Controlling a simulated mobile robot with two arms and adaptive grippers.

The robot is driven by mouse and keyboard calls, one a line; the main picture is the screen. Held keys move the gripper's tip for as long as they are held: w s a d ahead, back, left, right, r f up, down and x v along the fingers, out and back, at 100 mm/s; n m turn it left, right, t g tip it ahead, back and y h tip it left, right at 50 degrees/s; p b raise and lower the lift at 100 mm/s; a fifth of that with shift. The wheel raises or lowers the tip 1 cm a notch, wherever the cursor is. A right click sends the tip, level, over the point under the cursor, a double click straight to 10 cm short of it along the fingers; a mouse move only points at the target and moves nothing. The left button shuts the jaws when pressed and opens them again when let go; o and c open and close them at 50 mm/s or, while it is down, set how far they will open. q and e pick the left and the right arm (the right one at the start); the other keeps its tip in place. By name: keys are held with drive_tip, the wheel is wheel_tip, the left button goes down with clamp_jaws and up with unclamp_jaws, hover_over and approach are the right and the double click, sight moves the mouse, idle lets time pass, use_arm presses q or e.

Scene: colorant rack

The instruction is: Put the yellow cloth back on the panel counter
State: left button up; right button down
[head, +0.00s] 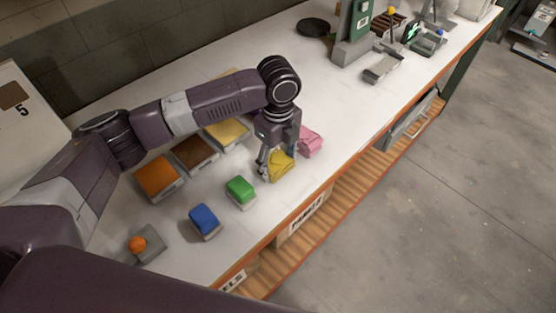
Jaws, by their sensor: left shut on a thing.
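The yellow cloth (281,166) is a small folded piece at the white counter (318,105), between a green folded cloth and a pink one. My left gripper (268,168) reaches down over it from above and is shut on it. The fingers hide part of the cloth's left side. I cannot tell whether the cloth touches the counter or is just above it. My right gripper is not in view.
Blue (204,219), green (240,190) and pink (309,141) cloths lie along the front. Orange (158,176), brown (195,152) and yellow (228,131) trays stand behind. The counter's right middle is clear.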

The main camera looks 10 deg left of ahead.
sight(278, 163)
use_arm(q)
drive_tip(key=o, duration=1)
drive_tip(key=shift+f, duration=0.1)
wheel_tip(278, 163, up, 12)
drive_tip(key=shift+r+b, duration=0.2)
drive_tip(key=shift+b, duration=1.05)
